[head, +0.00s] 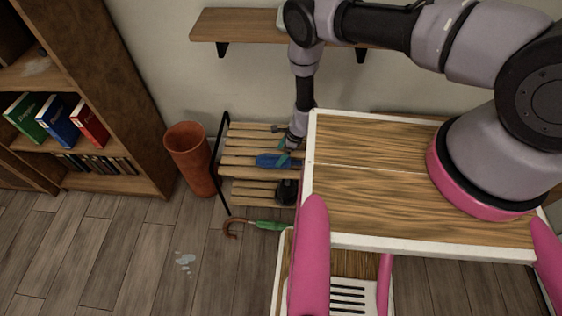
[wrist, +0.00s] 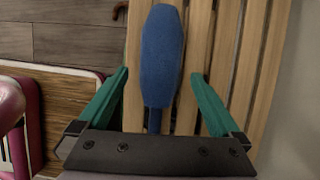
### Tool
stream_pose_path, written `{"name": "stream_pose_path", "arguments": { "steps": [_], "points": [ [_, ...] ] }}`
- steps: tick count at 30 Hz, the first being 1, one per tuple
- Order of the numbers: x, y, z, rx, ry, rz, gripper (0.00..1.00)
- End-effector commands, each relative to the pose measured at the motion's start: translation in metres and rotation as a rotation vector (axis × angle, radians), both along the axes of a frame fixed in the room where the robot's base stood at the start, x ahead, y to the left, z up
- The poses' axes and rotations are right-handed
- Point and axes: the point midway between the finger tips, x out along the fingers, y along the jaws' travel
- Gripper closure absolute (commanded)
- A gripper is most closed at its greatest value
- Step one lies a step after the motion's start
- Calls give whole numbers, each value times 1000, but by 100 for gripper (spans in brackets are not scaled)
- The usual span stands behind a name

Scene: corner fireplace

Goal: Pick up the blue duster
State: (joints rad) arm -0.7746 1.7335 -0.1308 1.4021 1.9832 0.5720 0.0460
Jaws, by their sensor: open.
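The blue duster (wrist: 161,55) lies on the slatted wooden rack in the wrist view. Its wide blue head points away from my gripper (wrist: 158,95), and its narrow handle runs down between the two green fingers. The fingers are apart, one on each side of the duster, and neither visibly touches it. The lower end of the handle is hidden behind the gripper body. In the head view the duster (head: 268,161) lies on the rack's upper shelf, with my gripper (head: 286,150) at its right end.
The slatted rack (head: 240,142) stands against the wall, with a dark object (head: 287,191) on its lower shelf. A terracotta bin (head: 192,160) and a bookcase (head: 135,120) stand to the left. A green umbrella (head: 268,225) lies in front. A wall shelf (head: 240,25) hangs above.

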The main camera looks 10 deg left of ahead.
Motion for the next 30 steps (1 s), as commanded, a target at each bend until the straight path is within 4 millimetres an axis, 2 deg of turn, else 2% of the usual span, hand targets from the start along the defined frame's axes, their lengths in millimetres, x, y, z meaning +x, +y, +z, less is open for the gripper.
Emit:
{"name": "stream_pose_path", "arguments": {
  "steps": [5, 13, 22, 26, 27, 30],
  "points": [
    [-1, 5, -14, 0, 0, 1, 0],
    [-1, 20, -48, -1, -1, 2, 0],
    [-1, 22, -51, -1, -1, 1, 0],
    [-1, 22, -51, -1, -1, 1, 50],
    [-1, 22, -51, -1, -1, 1, 65],
    [-1, 22, -51, -1, -1, 1, 95]
  ]
}}
